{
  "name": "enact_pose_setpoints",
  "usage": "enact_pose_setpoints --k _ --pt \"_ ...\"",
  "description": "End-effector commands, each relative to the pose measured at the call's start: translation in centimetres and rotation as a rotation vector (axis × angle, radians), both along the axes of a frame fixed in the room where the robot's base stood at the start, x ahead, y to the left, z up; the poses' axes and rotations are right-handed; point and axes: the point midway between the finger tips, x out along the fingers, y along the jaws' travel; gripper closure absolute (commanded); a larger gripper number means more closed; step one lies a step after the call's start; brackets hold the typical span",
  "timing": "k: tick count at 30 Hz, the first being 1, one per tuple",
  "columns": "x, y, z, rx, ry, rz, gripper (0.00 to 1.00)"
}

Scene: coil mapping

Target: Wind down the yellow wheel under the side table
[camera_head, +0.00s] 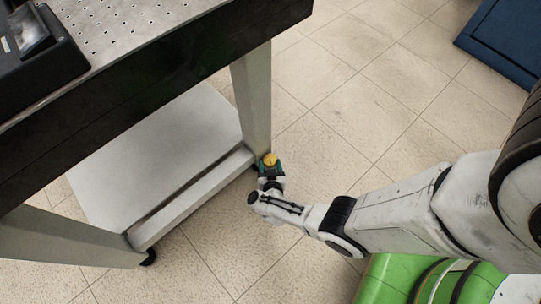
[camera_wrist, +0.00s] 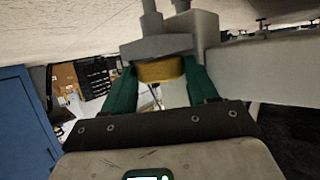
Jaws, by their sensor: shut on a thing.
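The side table (camera_head: 150,85) has a dark frame, a perforated top, grey legs and a lower shelf (camera_head: 165,150). The yellow wheel (camera_head: 270,159) sits at the foot of its far right leg. In the wrist view the yellow wheel (camera_wrist: 160,71) lies between the two green fingers, below a grey bracket (camera_wrist: 158,46). My gripper (camera_head: 270,164) is shut on the yellow wheel, with a green finger on each side of it. The fingers hide the wheel's sides.
A black caster (camera_head: 149,257) shows under the near leg. A black device (camera_head: 38,45) rests on the table top. A blue object (camera_head: 505,40) stands at the upper right. The tiled floor (camera_head: 370,100) right of the table is clear.

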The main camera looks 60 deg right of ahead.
Motion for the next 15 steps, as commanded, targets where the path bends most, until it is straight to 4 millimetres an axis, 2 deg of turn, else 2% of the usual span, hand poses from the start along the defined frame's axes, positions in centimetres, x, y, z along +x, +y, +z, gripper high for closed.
enact_pose_setpoints --k 7,8,15 --pt "-0.07 -0.02 -0.06 0.001 0.001 -0.001 0.72" --pt "-0.07 -0.02 -0.06 0.001 0.0 -0.001 0.39" --pt "0.01 0.01 -0.03 0.001 0.0 0.002 0.16"
